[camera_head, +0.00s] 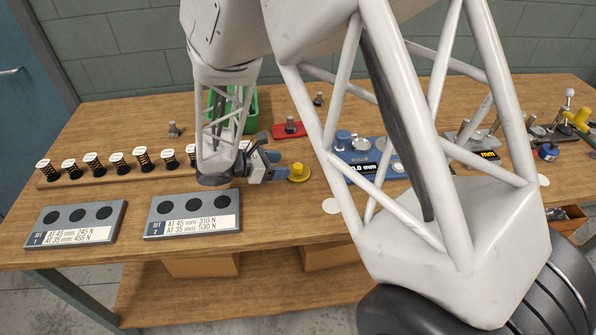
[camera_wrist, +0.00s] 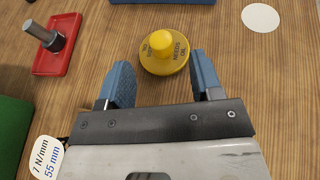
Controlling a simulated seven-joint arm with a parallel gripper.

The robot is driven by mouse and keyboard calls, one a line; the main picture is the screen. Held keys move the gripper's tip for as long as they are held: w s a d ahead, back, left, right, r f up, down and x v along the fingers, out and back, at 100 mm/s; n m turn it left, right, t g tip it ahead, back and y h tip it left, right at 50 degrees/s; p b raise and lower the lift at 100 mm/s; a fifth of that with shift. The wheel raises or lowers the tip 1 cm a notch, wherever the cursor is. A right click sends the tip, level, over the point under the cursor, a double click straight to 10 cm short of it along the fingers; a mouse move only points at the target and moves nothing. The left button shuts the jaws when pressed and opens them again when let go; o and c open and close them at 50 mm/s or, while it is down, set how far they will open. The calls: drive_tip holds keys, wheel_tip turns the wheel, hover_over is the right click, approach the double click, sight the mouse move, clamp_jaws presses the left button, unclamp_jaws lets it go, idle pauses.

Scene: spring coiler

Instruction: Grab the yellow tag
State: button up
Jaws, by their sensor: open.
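The yellow tag (camera_wrist: 164,54) is a round yellow disc with a raised knob and small dark lettering, lying on the wooden table. In the head view the yellow tag (camera_head: 299,172) is just right of my gripper's fingertips. My gripper (camera_wrist: 160,80) is open, its two blue fingers apart. In the wrist view the tag lies just ahead of and between the fingertips, apart from both as far as I can see. My gripper (camera_head: 272,168) is partly hidden by my arm in the head view.
A red tray with a metal post (camera_wrist: 52,47) is left of the tag, and a green bin (camera_wrist: 12,135) is nearer. A white disc (camera_wrist: 260,17) lies right. A row of springs (camera_head: 118,163) and two grey set plates (camera_head: 194,216) stand left. A blue device (camera_head: 360,152) is right.

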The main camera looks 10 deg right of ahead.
sight(299, 165)
drive_tip(key=shift+d, duration=0.1)
drive_tip(key=shift+x, duration=2.55)
drive_tip(key=c, duration=1)
wheel_tip(299, 165, up, 18)
